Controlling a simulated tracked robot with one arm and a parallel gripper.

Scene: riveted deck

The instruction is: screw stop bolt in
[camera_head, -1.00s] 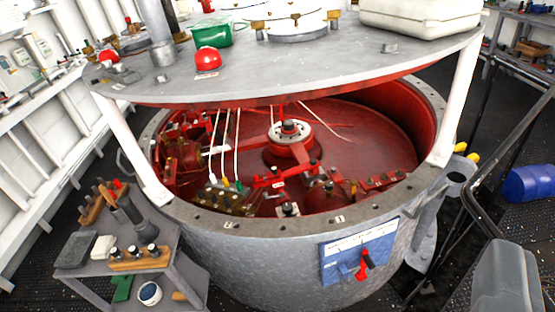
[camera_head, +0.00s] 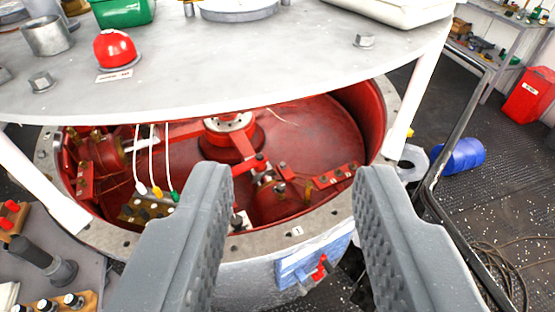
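My gripper (camera_head: 292,192) is open and empty, its two grey fingers wide apart in front of the large round tank. The tank's red interior (camera_head: 300,125) holds red brackets, a central hub (camera_head: 230,122) and several dark bolt heads. One dark bolt (camera_head: 238,220) stands near the front rim, just right of the left finger. I cannot tell which of these is the stop bolt. The left finger hides part of the tank's front interior. A blue plate with a red lever (camera_head: 320,268) is on the tank's outer wall, seen between the fingers.
A grey round top plate (camera_head: 270,55) on white posts hangs over the tank and limits room from above. It carries a red dome (camera_head: 116,48) and a green container (camera_head: 122,12). A side table with tools (camera_head: 60,270) stands at left. A black rail (camera_head: 448,130) runs at right.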

